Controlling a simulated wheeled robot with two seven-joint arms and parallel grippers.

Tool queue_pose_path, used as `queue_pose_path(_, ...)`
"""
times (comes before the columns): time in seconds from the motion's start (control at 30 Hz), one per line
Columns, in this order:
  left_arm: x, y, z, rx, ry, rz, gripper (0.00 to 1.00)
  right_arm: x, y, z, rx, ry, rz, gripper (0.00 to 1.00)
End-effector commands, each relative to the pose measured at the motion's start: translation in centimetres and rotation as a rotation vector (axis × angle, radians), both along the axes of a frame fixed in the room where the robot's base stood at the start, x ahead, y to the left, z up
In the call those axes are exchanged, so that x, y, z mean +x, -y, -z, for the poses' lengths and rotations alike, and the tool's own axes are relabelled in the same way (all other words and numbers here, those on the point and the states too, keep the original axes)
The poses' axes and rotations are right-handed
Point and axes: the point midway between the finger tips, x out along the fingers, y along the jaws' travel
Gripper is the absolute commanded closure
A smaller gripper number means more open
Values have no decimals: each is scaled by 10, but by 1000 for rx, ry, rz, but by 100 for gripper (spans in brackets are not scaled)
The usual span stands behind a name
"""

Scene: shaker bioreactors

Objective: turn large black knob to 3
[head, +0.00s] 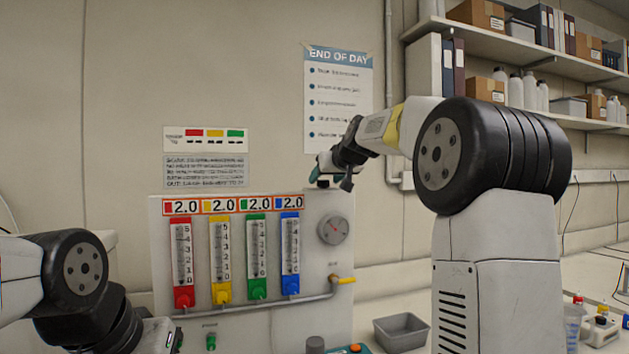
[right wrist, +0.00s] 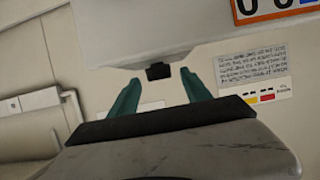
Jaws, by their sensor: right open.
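A small black knob (right wrist: 159,71) sits at the edge of the pale panel in the right wrist view, between and just beyond my fingertips. A dark grey round knob (head: 315,345) is cut off at the bottom of the head view. My left gripper (head: 165,338) is only partly seen at the lower left.
The panel (head: 317,240) carries red, yellow, green and blue gauges reading 2.0, a round dial (head: 334,229) and a yellow valve handle (head: 343,280). A grey tray (head: 401,332) stands to the right. Shelves (head: 520,50) hold boxes and bottles at upper right.

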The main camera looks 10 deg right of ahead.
Motion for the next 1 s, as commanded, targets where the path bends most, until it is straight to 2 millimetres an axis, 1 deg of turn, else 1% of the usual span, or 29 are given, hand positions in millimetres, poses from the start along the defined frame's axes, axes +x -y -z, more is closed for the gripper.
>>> queue_pose_path(0.03, 0, 0, 0, 0, 0, 0, 64, 5, -1, 2, -1, -1, 1, 44)
queue_pose_path(0.13, 0, 0, 0, 0, 0, 0, 64, 10, -2, 4, 0, 0, 0, 44)
queue_pose_path(0.4, 0, 0, 0, 0, 0, 0, 64, 11, -2, 5, 0, 0, 0, 44)
queue_pose_path(0.47, 0, 0, 0, 0, 0, 0, 64, 11, -2, 5, 0, 0, -1, 53)
queue_pose_path(0.5, 0, 0, 0, 0, 0, 0, 64, 11, -2, 5, 0, 0, -1, 61)
queue_pose_path(0.57, 0, 0, 0, 0, 0, 0, 64, 11, -2, 5, 0, 0, -1, 73)
queue_pose_path(0.6, 0, 0, 0, 0, 0, 0, 64, 11, -2, 5, 0, 0, -1, 81)
queue_pose_path(0.7, 0, 0, 0, 0, 0, 0, 64, 11, -2, 5, 0, 0, -1, 100)
queue_pose_path(1.0, 0, 0, 0, 0, 0, 0, 64, 11, -4, 5, -1, -1, 18, 100)
